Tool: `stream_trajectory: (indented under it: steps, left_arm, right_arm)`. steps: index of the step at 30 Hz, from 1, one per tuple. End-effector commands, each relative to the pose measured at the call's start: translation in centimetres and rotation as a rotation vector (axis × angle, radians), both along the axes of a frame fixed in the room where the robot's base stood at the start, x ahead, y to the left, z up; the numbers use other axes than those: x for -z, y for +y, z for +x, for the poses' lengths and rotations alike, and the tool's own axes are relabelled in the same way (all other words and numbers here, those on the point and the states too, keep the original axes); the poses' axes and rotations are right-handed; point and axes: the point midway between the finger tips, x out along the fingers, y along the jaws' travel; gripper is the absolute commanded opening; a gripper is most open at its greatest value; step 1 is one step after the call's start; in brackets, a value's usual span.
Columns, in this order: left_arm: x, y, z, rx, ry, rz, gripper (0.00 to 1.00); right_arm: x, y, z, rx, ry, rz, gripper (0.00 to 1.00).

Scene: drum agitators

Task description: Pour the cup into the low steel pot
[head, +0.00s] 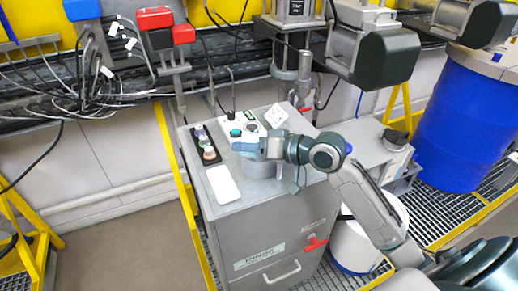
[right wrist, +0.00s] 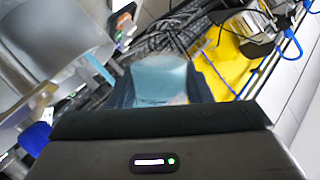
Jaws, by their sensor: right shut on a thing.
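My right gripper (head: 256,148) reaches in from the right over the top of the grey cabinet. In the right wrist view a pale blue, cloudy cup (right wrist: 160,78) sits between the two dark fingers, and the gripper is shut on it. In the head view the cup is hard to make out against the gripper. The low steel pot (head: 259,174) stands on the cabinet top just below the gripper, which partly hides it. I cannot see inside the pot. My left gripper is not in view.
The grey cabinet (head: 270,235) also bears a black tray (head: 197,141) with small round items, a white slab (head: 223,185), a white device with a teal knob (head: 235,132) and a white card (head: 275,114). A steel agitator shaft (head: 303,80) hangs behind. A blue drum (head: 465,125) stands right.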

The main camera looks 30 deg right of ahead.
Motion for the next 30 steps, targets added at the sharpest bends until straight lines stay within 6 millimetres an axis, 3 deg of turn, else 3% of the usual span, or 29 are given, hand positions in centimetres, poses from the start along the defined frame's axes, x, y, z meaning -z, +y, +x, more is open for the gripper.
stream_trajectory:
  steps: [30]
  left_arm:
    - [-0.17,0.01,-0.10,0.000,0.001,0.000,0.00]
  right_arm:
    - [0.64,-0.14,0.17,0.003,0.081,0.078,0.21]
